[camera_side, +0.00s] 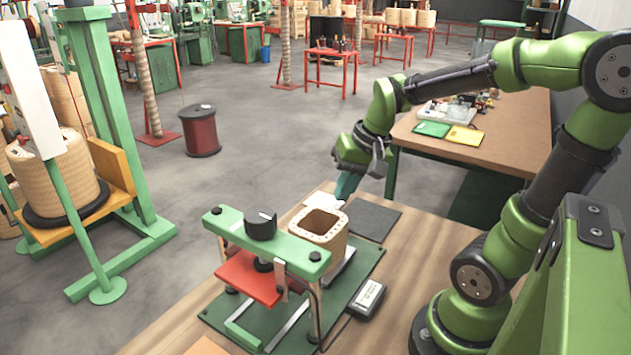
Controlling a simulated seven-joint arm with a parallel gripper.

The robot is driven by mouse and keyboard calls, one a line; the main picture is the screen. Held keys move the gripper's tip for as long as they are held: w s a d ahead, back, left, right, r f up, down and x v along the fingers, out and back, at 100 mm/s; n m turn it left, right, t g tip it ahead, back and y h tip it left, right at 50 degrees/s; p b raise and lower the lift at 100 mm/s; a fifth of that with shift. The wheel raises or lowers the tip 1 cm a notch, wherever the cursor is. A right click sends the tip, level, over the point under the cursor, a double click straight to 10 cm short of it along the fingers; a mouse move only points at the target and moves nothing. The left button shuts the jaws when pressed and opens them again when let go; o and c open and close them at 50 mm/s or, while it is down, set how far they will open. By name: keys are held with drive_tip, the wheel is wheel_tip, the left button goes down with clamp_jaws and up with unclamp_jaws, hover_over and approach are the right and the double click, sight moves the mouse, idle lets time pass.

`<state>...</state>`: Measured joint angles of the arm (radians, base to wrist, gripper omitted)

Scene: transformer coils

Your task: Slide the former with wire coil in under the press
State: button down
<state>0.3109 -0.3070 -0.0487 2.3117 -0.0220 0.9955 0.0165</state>
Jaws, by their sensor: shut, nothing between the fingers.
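The former with wire coil (319,226) is a tan, square, hollow block with rounded corners. It stands upright at the back of the press base, on or beside the light rails; the exact contact is hidden. The press (268,245) has a green top beam with a black knob, a red plate below it and a green base. The former is behind and to the right of the red plate, not beneath it. My gripper (345,186) is shut and empty, pointing down just behind and above the former's far right rim. Whether its fingertips touch the former cannot be told.
A dark mat (374,220) lies on the wooden table (420,262) right of the former. A small grey box with a display (367,298) sits by the press base. A second bench (520,125) with green and yellow folders stands behind.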

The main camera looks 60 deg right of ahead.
sight(327, 276)
drive_tip(key=d+f+m+g+y, duration=0.2)
drive_tip(key=d+f+m, duration=0.25)
drive_tip(key=d, duration=0.35)
drive_tip(key=d+f+m+g+y, duration=0.15)
drive_tip(key=d+f+m, duration=0.3)
drive_tip(key=d, duration=0.45)
drive_tip(key=x, duration=0.4)
drive_tip(key=a+x, duration=0.1)
drive_tip(key=x, duration=0.3)
drive_tip(key=shift+w+a, duration=0.15)
drive_tip(key=a, duration=0.1)
drive_tip(key=a+f, duration=0.1)
drive_tip(key=a, duration=0.1)
drive_tip(key=shift+a, duration=0.65)
drive_tip(key=a, duration=1.3)
drive_tip(key=shift+a, duration=0.4)
